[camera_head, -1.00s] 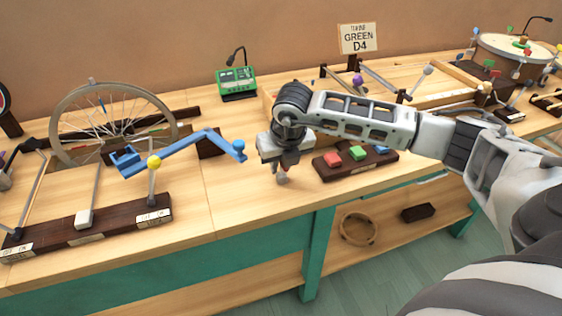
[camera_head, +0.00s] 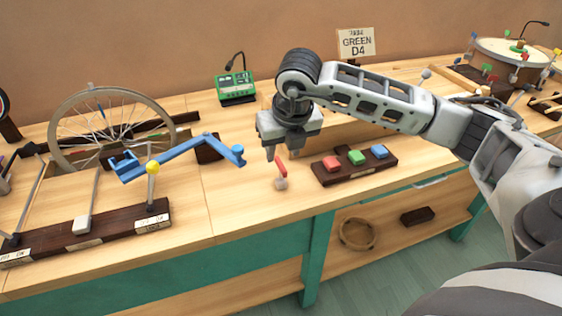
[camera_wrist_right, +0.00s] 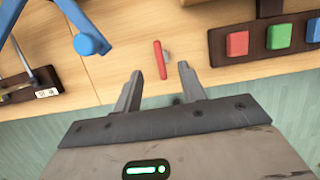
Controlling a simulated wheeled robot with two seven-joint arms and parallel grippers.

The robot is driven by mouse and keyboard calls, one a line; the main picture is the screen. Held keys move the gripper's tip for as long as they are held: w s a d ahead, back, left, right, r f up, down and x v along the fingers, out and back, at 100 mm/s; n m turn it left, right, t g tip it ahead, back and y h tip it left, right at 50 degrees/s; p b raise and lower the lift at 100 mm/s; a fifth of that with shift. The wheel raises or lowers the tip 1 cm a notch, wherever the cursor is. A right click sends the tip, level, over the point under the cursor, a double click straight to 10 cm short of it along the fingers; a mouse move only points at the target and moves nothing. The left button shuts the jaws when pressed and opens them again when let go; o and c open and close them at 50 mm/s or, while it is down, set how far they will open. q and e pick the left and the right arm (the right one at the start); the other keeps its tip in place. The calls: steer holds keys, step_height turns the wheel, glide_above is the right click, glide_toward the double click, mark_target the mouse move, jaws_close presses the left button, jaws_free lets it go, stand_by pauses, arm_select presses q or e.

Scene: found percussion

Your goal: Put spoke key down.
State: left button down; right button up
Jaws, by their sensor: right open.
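The spoke key, a small red bar with a pale grey rounded part, is on the wooden bench top in the head view (camera_head: 281,168), left of the block with coloured buttons. In the right wrist view it shows as a red bar (camera_wrist_right: 160,60) beyond the fingertips. My right gripper (camera_head: 282,155) is open and empty just above and behind it in the head view. In the wrist view its two fingers (camera_wrist_right: 160,73) are spread apart, with the key between their lines and clear of both. My left gripper is not in view.
A dark block (camera_head: 347,173) with red, green and blue buttons lies right of the key. A blue crank arm (camera_head: 190,154), a spoked wheel (camera_head: 70,128) and a dark lever base (camera_head: 100,232) are left. A green device (camera_head: 236,88) stands behind. Bare bench lies in front of the key.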

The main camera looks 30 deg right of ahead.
steer(key=v, duration=0.4)
steer(key=shift+r, duration=0.25)
steer(key=s+a+f+n+g+y, duration=0.1)
steer(key=s+a+f+y, duration=0.15)
steer(key=a, duration=0.35)
steer(key=s+a+f+n+g+y, duration=0.1)
steer(key=s+a+y, duration=0.15)
steer(key=a, duration=0.25)
steer(key=s+a+f+n+g+y, duration=0.1)
steer(key=a+y, duration=0.2)
steer(key=a, duration=0.3)
steer(key=s+a+r+m+t+y, duration=0.4)
steer(key=a+r+m+y, duration=0.35)
steer(key=a+y, duration=0.4)
steer(key=w+d+f+m+t+h, duration=0.4)
steer(key=d+f+m+t+h, duration=0.75)
steer(key=m, duration=1.05)
arm_select(q)
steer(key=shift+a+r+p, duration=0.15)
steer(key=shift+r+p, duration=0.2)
steer(key=shift+p, duration=0.75)
arm_select(e)
steer(key=s+d+f+m+g+h, duration=0.1)
steer(key=s+f+m+g+h, duration=0.2)
steer(key=s+f, duration=0.6)
steer(key=shift+s+d+f+m+g+h, duration=0.15)
steer(key=shift+d+f+m+g+h, duration=0.25)
steer(key=shift+f+m+g, duration=0.7)
